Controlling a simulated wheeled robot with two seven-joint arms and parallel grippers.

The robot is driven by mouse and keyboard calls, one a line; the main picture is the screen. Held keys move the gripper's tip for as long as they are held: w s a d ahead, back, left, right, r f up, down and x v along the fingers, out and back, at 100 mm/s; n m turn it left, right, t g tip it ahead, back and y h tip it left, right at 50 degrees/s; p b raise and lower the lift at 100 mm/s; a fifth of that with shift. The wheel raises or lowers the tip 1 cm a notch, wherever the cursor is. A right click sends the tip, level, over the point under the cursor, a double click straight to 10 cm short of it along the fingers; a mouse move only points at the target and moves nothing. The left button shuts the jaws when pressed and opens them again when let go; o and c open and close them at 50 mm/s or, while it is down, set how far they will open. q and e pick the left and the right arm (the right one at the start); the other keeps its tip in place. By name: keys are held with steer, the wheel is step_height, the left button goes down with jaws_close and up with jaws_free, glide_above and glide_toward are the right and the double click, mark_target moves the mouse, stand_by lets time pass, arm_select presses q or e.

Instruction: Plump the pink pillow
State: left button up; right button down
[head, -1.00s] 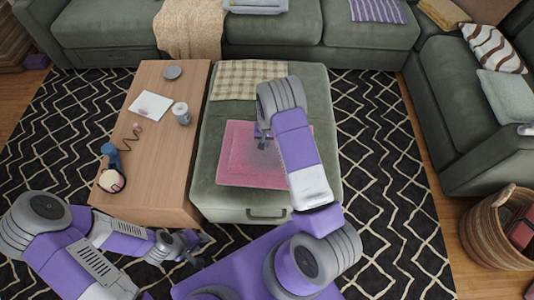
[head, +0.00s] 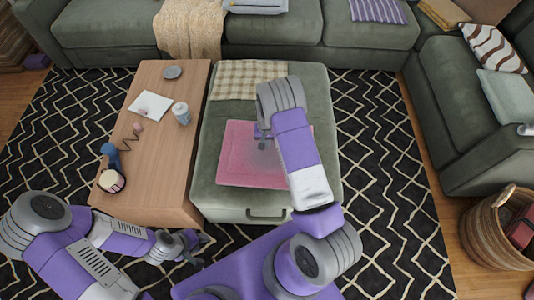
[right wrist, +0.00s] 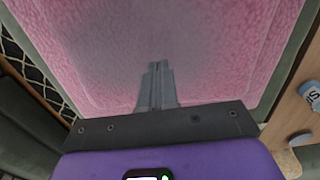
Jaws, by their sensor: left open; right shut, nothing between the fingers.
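The pink pillow (head: 241,158) lies flat on the green ottoman (head: 211,197). My right arm reaches over it and hides part of its right side. My right gripper (head: 263,142) is over the pillow's upper middle, pointing down. In the right wrist view the pillow (right wrist: 215,50) fills most of the picture, and the shut, empty fingers (right wrist: 157,68) point at its fuzzy surface. I cannot tell whether the fingertips touch it. My left gripper (head: 197,246) is open and empty, low near the front end of the wooden table.
The wooden table (head: 165,150) left of the ottoman holds a white notebook (head: 150,105), a cup (head: 181,113) and small items. A checkered blanket (head: 247,80) covers the ottoman's back. A wicker basket (head: 485,235) stands at the right. Green sofas (head: 110,35) border the back and right.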

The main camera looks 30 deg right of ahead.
steer(key=shift+f, duration=0.15)
steer(key=shift+f+b, duration=0.65)
steer(key=shift+f, duration=0.1)
steer(key=shift+r, duration=0.1)
steer(key=shift+s, duration=0.1)
stand_by(0.4)
steer(key=shift+r+p, duration=0.55)
steer(key=shift+r, duration=0.2)
steer(key=shift+f, duration=0.25)
steer(key=shift+f+b, duration=0.5)
steer(key=shift+b, duration=0.1)
